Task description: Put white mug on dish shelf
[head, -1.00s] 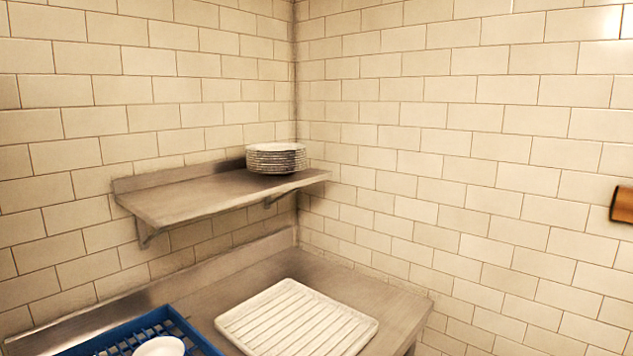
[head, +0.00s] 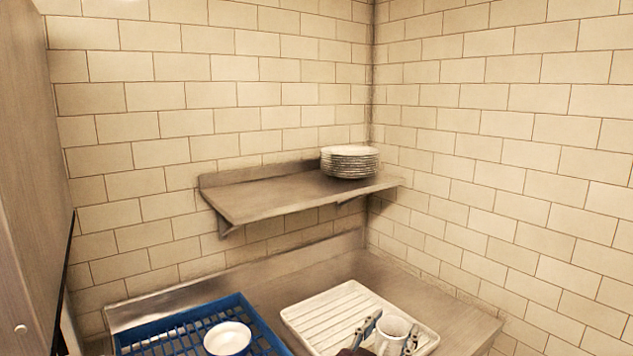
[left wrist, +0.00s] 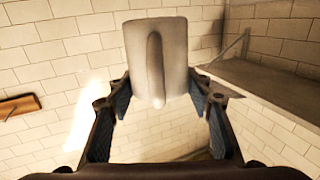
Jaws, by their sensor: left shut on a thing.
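The white mug (head: 396,328) is at the lower right of the head view, in front of the white ribbed drainboard. My left gripper (head: 384,336) is shut on the mug, one finger on each side of it. In the left wrist view the mug (left wrist: 156,60) is between the fingers of the gripper (left wrist: 160,100), its handle facing the camera. The dish shelf (head: 275,195) is a metal wall shelf in the middle of the head view, above and left of the mug. It also shows at the right of the left wrist view (left wrist: 275,90). My right gripper is not in view.
A stack of plates (head: 349,162) stands on the shelf's right end; its left part is bare. Below are the white drainboard (head: 322,312) and a blue rack (head: 160,335) holding a white bowl (head: 228,338). A tall panel (head: 28,170) stands at the far left.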

